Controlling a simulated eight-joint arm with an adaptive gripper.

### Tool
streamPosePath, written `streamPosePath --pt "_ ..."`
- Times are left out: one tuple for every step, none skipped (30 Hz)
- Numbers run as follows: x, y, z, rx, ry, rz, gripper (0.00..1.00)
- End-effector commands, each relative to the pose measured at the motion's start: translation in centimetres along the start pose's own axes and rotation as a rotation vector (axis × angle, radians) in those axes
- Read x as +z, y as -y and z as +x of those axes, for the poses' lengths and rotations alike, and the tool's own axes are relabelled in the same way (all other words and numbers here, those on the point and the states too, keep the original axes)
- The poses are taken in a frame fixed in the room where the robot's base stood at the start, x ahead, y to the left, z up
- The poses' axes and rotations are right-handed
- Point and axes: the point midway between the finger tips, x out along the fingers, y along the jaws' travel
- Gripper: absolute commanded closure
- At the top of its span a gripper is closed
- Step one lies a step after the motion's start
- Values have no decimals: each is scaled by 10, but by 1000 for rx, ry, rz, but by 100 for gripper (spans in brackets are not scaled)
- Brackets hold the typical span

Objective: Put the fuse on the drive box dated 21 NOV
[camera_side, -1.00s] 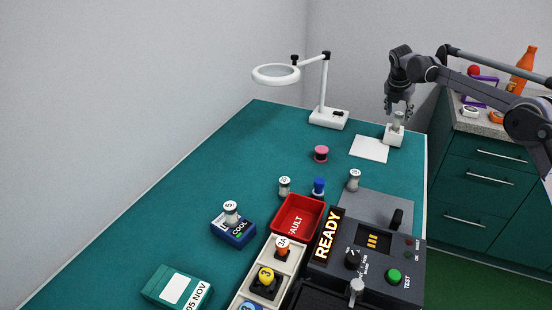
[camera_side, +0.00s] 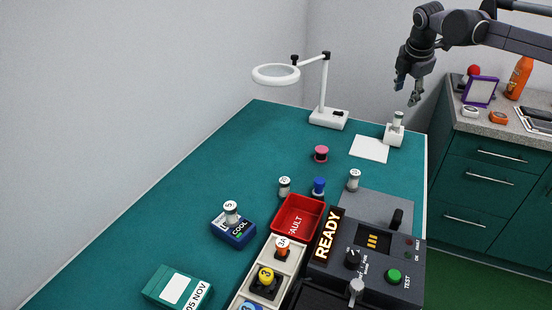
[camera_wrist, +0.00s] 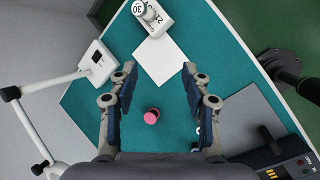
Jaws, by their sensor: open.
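A white-and-grey fuse (camera_side: 398,118) stands upright on a small white box (camera_side: 394,138) at the far right corner of the teal table. My gripper (camera_side: 407,92) is open and empty, above and apart from the fuse. In the wrist view my gripper's (camera_wrist: 158,68) fingers are spread wide. A teal box (camera_side: 178,288) at the near left reads 05 NOV. A blue box (camera_side: 233,235) carries another fuse (camera_side: 231,212). No 21 NOV date is legible.
A magnifier lamp (camera_side: 327,116) and white sheet (camera_side: 369,149) are near the white box. A pink spool (camera_side: 321,154), loose fuses (camera_side: 285,186), a blue piece (camera_side: 319,186), red FAULT bin (camera_side: 298,216) and READY tester (camera_side: 375,270) stand nearer. The table's left side is clear.

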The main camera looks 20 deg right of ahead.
Motion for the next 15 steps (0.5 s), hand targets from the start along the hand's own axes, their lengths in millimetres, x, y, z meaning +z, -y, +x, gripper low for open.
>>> streamPosePath --pt "-5 13 -12 14 -16 71 51" --pt "-8 20 -17 21 -26 118 51" --pt "-12 29 -24 32 -40 181 51" --pt "-15 36 -30 39 -52 229 51" --pt "-18 44 -34 45 -62 277 51" --pt "-22 55 -40 52 -78 341 51" --pt "-26 63 -45 58 -90 388 51" --pt "-28 71 -48 62 -102 436 51" --pt "-33 83 -53 67 -119 500 51" --pt "-36 92 -56 71 -133 548 51" --pt "-40 101 -59 74 -146 596 51" --pt "-44 113 -63 76 -164 659 51" --pt "-48 122 -65 77 -178 707 51" --pt "-52 132 -67 79 -193 755 51" --pt "-56 145 -69 79 -211 819 51"
